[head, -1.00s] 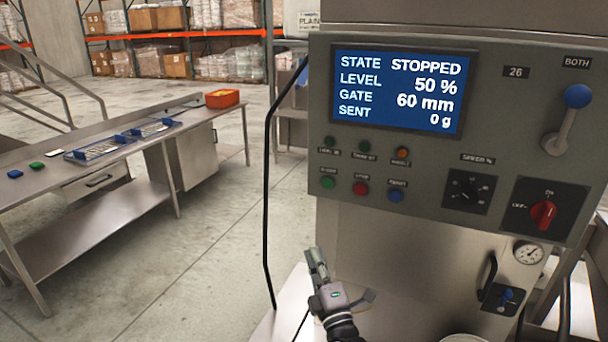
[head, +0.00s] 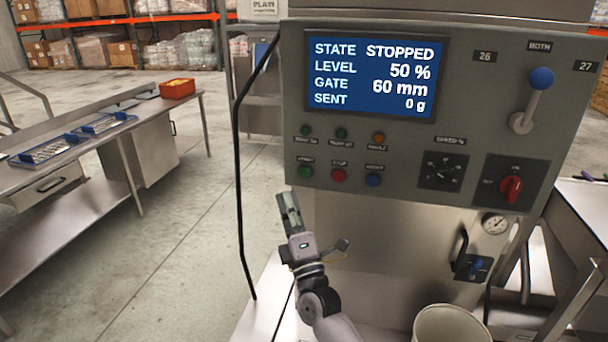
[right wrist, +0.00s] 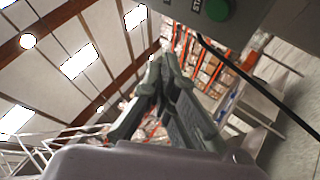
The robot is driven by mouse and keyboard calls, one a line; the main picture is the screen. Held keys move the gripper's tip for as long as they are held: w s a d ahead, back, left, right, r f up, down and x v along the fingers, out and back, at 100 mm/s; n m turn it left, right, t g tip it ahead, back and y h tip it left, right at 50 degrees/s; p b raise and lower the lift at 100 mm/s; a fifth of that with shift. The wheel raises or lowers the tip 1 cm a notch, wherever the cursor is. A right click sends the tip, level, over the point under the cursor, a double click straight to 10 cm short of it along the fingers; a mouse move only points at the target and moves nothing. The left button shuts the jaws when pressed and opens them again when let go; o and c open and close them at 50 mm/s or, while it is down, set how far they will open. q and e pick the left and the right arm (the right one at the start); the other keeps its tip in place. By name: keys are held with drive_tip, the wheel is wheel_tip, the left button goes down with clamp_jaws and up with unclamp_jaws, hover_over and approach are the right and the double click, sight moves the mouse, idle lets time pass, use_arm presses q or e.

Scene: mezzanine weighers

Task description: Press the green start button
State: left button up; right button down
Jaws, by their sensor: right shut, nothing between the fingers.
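The green start button (head: 305,171) is at the left end of the lower button row on the grey control panel (head: 262,110). The screen (head: 375,78) reads STATE STOPPED, LEVEL 50 %, GATE 60 mm, SENT 0 g. My right gripper (head: 285,196) is shut and empty, pointing up, just below and left of the green button, apart from it. In the right wrist view the green button (right wrist: 216,9) shows at the top edge, beyond the fingertips (right wrist: 162,62). My left gripper is not in view.
A black cable (head: 237,150) hangs left of the panel. A lever with a blue knob (head: 541,79) and a red rotary switch (head: 511,188) are on the panel's right. A white bucket (head: 450,318) stands below. A steel bench (head: 70,215) is at the left, with clear floor between.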

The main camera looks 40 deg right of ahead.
sight(305, 172)
drive_tip(key=shift+w+d+b, duration=0.85)
drive_tip(key=shift+w+d, duration=0.45)
drive_tip(key=shift+d, duration=0.25)
drive_tip(key=shift+w+d+b, duration=0.8)
drive_tip(key=shift+w+d, duration=0.5)
drive_tip(key=shift+d, duration=0.2)
drive_tip(key=shift+w+d, duration=0.25)
drive_tip(key=shift+d, duration=0.05)
drive_tip(key=shift+w+d, duration=0.25)
drive_tip(key=shift+d, duration=0.1)
drive_tip(key=shift+a, duration=0.1)
drive_tip(key=shift+s+a+p, duration=0.55)
drive_tip(key=shift+p, duration=0.2)
